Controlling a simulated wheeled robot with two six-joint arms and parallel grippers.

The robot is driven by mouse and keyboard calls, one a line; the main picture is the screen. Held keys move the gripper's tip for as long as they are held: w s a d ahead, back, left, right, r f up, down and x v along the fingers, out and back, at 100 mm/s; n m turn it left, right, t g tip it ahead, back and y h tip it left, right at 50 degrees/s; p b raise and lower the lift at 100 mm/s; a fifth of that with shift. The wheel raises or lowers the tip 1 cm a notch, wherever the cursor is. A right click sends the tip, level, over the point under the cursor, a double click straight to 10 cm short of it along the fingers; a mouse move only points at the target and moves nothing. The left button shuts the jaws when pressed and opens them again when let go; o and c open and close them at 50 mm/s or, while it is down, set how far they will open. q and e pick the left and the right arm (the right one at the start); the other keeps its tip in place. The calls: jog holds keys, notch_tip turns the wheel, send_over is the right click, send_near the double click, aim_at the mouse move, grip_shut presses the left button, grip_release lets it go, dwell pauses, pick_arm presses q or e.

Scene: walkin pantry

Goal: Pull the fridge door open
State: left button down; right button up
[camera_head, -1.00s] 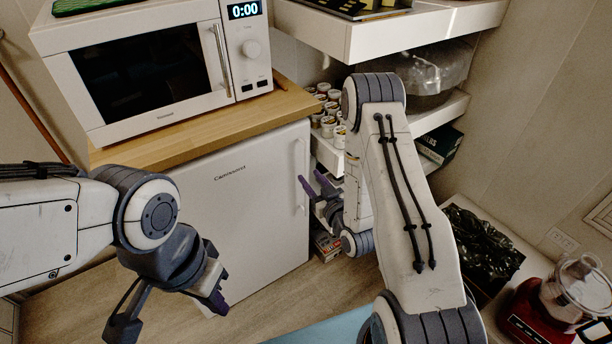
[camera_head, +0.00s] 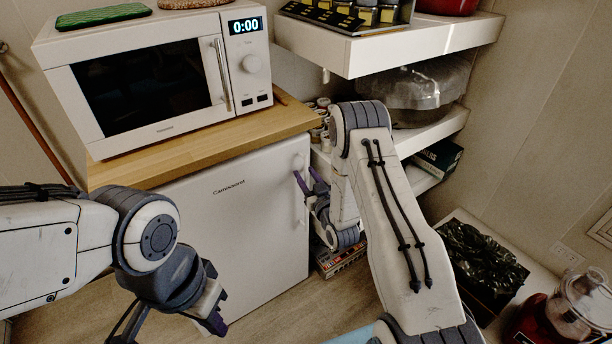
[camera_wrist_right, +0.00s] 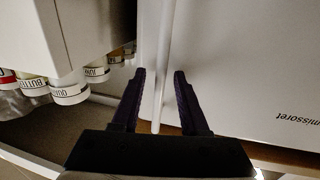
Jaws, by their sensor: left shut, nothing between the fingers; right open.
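The white fridge door (camera_head: 235,225) is shut under the wooden counter, and it also fills the right of the right wrist view (camera_wrist_right: 240,70). Its pale vertical handle (camera_wrist_right: 163,65) is near the door's right edge in the head view. My right gripper (camera_head: 305,174) is open at the handle. In the right wrist view the handle bar runs between its two dark fingers (camera_wrist_right: 159,75), with a visible gap on each side. My left gripper (camera_head: 217,324) is shut and empty, low in front of the door and away from the handle.
A microwave (camera_head: 150,90) stands on the wooden counter (camera_head: 200,148) above the fridge. White shelves (camera_head: 400,45) with jars are right of the fridge, close to my right arm. A black-lined bin (camera_head: 480,255) and a red appliance (camera_head: 540,318) stand at lower right.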

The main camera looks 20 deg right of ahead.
grip_shut()
dwell(1.5)
